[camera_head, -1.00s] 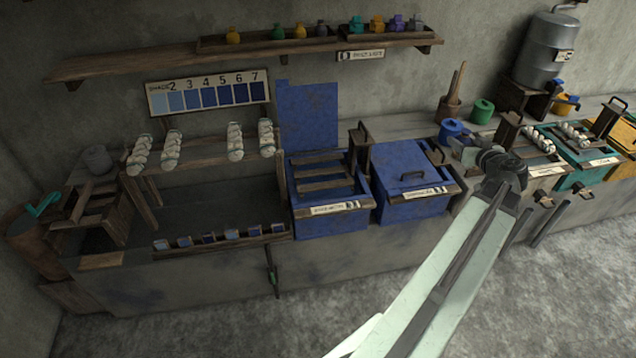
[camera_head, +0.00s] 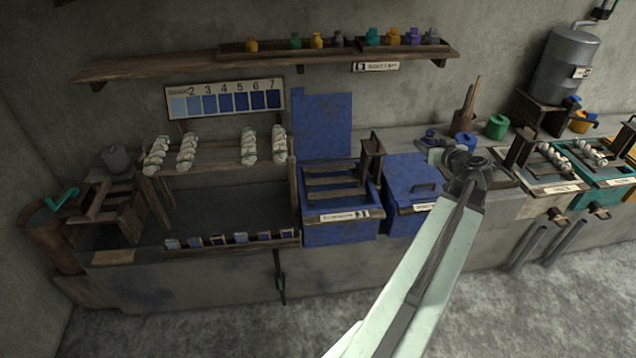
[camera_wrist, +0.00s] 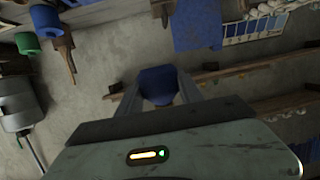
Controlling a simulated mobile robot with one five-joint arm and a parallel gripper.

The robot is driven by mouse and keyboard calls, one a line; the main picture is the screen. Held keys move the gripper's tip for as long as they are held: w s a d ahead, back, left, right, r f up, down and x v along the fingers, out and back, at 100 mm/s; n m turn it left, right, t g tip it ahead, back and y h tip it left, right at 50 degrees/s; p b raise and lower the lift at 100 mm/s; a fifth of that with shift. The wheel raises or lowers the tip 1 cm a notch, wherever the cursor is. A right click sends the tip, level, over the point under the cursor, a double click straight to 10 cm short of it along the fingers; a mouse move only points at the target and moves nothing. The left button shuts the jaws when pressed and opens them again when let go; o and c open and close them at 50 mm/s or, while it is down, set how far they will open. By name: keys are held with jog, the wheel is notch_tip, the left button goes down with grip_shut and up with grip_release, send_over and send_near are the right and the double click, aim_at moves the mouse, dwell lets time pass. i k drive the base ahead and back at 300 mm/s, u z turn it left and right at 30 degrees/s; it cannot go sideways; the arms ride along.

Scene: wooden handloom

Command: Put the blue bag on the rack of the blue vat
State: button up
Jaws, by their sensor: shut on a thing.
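The blue bag (camera_wrist: 158,85) is between the two fingers of my gripper (camera_wrist: 157,98) in the wrist view, which is shut on it. In the head view my gripper (camera_head: 437,154) is in the air near the right end of the lidded blue vat; a small dark blue shape there may be the bag. The open blue vat (camera_head: 335,231) stands left of the lidded one, with a rack of wooden slats (camera_head: 337,182) across its top. No bag shows on this rack. My arm hides part of the lidded vat's right side.
The lidded blue vat (camera_head: 412,172) has a handle on top. An upright wooden post (camera_head: 372,160) stands at the open vat's right edge. A blue roll (camera_head: 463,140) and a green roll (camera_head: 497,126) stand behind my gripper. A wall shelf (camera_head: 200,66) hangs above.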

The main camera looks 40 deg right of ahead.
aim_at(320, 181)
jog(key=z, duration=0.05)
jog(key=i, duration=1)
jog(key=u, duration=0.05)
